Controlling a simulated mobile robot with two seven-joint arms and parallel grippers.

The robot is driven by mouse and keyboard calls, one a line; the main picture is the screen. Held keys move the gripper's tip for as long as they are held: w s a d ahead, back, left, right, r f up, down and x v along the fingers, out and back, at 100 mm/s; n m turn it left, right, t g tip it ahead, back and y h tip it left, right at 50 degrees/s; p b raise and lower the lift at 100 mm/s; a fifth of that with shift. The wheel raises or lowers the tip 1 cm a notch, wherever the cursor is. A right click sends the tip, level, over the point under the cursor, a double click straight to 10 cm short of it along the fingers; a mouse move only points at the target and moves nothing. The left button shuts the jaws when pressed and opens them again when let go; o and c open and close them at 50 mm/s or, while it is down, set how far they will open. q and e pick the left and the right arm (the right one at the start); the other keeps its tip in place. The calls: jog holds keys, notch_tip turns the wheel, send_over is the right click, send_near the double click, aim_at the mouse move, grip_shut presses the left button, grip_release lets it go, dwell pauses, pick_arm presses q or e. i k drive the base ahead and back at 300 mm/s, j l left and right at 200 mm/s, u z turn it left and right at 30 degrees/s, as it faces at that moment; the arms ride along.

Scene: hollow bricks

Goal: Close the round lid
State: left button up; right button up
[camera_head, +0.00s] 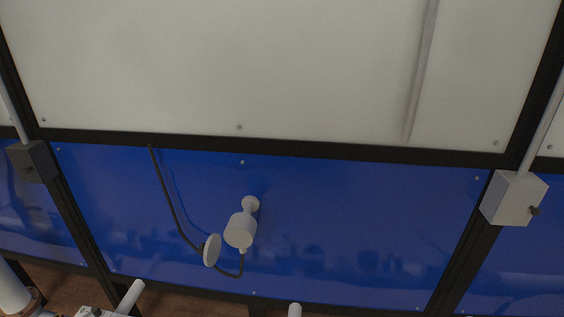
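A round white disc (212,250), which looks like the lid, hangs at a tilt beside a white cylindrical fitting (240,230) on the blue wall panel. A dark cable or strap runs from the disc's lower edge to the underside of the fitting. The disc is apart from the fitting's end, to its lower left. The fitting is joined to the wall by a small round white mount (250,204). I cannot make out either gripper. Neither is seen touching the disc or the fitting.
The blue panel (350,230) is framed by dark bars, with a pale panel (240,70) above. A dark cable (168,195) hangs left of the disc. White cylindrical parts are cut off below.

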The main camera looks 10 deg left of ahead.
aim_at(210, 250)
jog(key=j+z, duration=0.2)
jog(key=j, duration=0.9)
jog(key=k+j+z, duration=0.2)
jog(key=j, duration=0.85)
jog(key=i+j+u, duration=0.1)
jog(key=j, duration=0.25)
jog(key=i+j+u, duration=0.25)
jog(key=i+j, duration=0.2)
jog(key=j, duration=0.2)
